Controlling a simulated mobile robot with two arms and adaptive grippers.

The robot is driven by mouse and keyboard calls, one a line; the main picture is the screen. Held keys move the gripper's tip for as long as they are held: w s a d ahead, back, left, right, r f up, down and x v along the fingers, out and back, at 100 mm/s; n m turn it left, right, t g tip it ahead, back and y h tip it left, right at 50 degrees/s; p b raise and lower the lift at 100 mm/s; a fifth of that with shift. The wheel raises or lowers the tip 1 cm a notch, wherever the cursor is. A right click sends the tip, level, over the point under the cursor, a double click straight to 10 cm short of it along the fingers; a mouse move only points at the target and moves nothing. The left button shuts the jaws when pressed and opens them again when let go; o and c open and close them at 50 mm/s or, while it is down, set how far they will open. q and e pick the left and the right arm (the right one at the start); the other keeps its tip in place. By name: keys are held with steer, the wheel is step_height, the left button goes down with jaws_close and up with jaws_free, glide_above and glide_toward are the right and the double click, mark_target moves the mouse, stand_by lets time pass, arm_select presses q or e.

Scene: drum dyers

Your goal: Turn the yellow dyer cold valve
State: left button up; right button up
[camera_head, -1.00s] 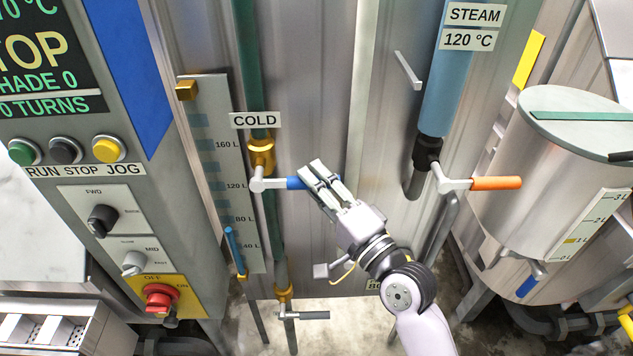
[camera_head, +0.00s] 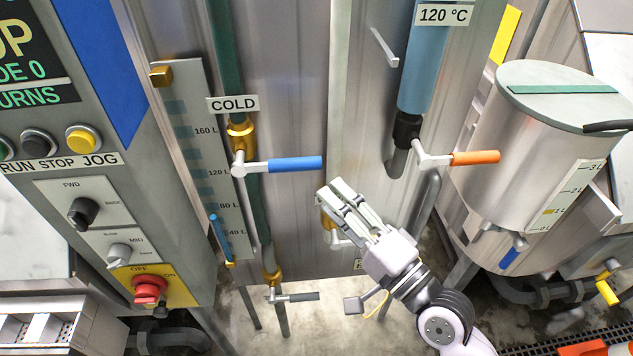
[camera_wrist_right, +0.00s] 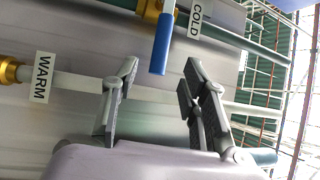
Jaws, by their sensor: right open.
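The cold valve has a brass body (camera_head: 241,134) on the green pipe under the COLD label (camera_head: 232,104). Its blue lever handle (camera_head: 295,164) points right, roughly horizontal, in the head view. My right gripper (camera_head: 335,195) is open and empty, below and to the right of the handle's end, apart from it. In the right wrist view the blue handle (camera_wrist_right: 161,44) hangs beyond the open fingers (camera_wrist_right: 160,80), and the COLD label (camera_wrist_right: 194,20) is beside it. The left gripper is not in view.
A steam valve with an orange handle (camera_head: 475,158) is to the right, near a steel tank (camera_head: 520,145). A control panel (camera_head: 100,220) with buttons and a red switch stands at left. A WARM label (camera_wrist_right: 42,77) shows in the wrist view. A grey lever (camera_head: 298,297) is low down.

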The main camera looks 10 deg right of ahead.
steer(key=shift+v, duration=1)
